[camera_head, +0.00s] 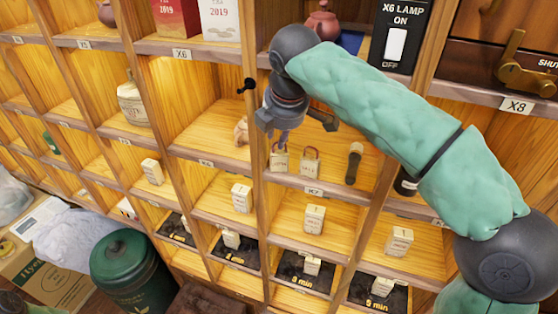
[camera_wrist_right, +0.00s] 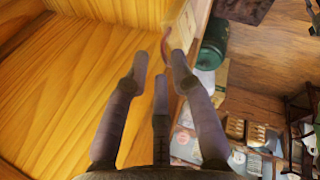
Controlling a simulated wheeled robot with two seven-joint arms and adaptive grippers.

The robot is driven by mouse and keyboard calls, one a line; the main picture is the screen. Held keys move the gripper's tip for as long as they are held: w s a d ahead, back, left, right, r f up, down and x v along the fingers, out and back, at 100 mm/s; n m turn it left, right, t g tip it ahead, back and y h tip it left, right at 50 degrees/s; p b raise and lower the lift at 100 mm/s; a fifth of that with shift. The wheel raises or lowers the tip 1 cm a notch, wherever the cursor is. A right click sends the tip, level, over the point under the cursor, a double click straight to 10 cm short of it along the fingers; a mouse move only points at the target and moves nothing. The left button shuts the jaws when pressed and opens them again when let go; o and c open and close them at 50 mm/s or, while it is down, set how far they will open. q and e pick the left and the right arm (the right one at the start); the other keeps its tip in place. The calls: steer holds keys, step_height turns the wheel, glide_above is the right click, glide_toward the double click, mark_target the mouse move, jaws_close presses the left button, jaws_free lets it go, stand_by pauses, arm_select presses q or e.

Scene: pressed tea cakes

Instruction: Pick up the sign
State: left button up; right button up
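No single thing is clearly marked as the sign. Two small pale labelled tags with loop handles, a left tag (camera_head: 279,160) and a right tag (camera_head: 310,165), stand in the compartment above the K7 label in the head view. My right gripper (camera_head: 284,134) hangs just above the left tag, at the compartment's left side. In the wrist view its fingers (camera_wrist_right: 160,62) are apart, with a gap between the tips. A reddish curved thing (camera_wrist_right: 167,45) shows by the tips; I cannot tell what it is or whether they touch it. My left gripper is out of view.
Wooden dividers box in the compartments; one divider (camera_head: 258,200) is close to my right gripper. A dark scoop-like object (camera_head: 354,162) is right of the tags. Small labelled blocks (camera_head: 314,219) stand on lower shelves. A green canister (camera_head: 128,265) is on the floor.

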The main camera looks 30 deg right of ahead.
steer(key=shift+f, duration=0.35)
steer(key=shift+s, duration=0.1)
steer(key=shift+c, duration=0.4)
jaws_close()
steer(key=shift+r, duration=0.15)
steer(key=s+a, duration=0.2)
steer(key=s, duration=0.6)
steer(key=s+a+b, duration=0.1)
steer(key=s+a, duration=0.1)
steer(key=s, duration=0.7)
steer(key=shift+s+a, duration=0.15)
steer(key=shift+a, duration=0.25)
